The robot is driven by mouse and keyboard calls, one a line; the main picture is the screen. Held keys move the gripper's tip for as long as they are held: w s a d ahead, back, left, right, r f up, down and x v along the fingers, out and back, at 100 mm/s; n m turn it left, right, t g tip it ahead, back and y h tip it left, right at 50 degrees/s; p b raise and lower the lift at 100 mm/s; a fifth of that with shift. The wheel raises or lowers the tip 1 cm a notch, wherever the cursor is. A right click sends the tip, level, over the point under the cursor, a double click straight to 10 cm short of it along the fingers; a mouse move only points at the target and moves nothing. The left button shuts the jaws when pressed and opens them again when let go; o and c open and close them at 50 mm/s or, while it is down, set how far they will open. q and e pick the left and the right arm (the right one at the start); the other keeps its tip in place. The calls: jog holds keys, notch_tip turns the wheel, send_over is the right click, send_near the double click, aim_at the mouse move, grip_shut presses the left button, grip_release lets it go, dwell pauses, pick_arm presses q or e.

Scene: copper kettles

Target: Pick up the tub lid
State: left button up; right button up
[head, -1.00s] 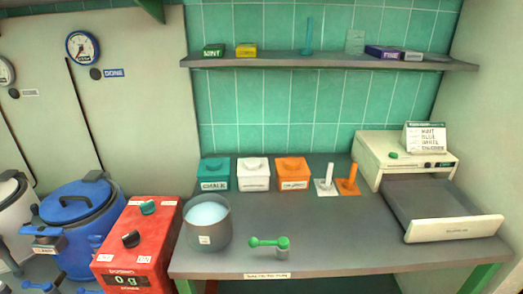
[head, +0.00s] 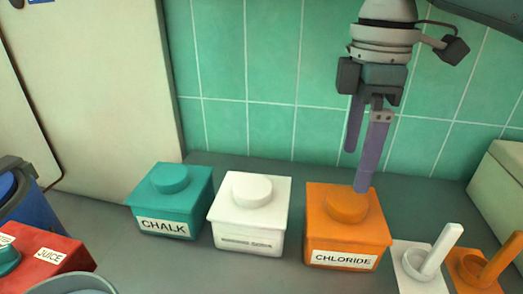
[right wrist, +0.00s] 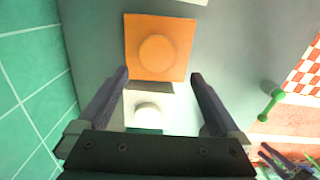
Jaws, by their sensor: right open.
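Three square tubs stand in a row on the counter, each with a lid and a round knob. They are the teal CHALK tub (head: 170,205), a white tub (head: 248,215) with a partly legible label, and the orange CHLORIDE tub (head: 345,240). The orange tub's lid (head: 320,197) is on and also shows in the right wrist view (right wrist: 135,35). My right gripper (head: 357,170) points down over the orange tub, open and empty. In the right wrist view the fingertips (right wrist: 160,73) flank the near edge of the orange lid. My left gripper is out of view.
A white holder (head: 412,270) and an orange holder (head: 470,270) with upright handles stand right of the tubs. A tiled wall (head: 275,80) is close behind. A red box (head: 45,262) is at left. A green scoop (right wrist: 270,103) shows in the right wrist view.

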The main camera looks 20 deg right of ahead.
aim_at(348, 199)
jog(key=shift+w+d+f, duration=0.2)
jog(key=shift+w+d, duration=0.05)
jog(key=shift+w, duration=0.15)
jog(key=f, duration=0.7)
jog(key=shift+s, duration=0.3)
jog(key=shift+c, duration=0.3)
jog(key=c, duration=1.2)
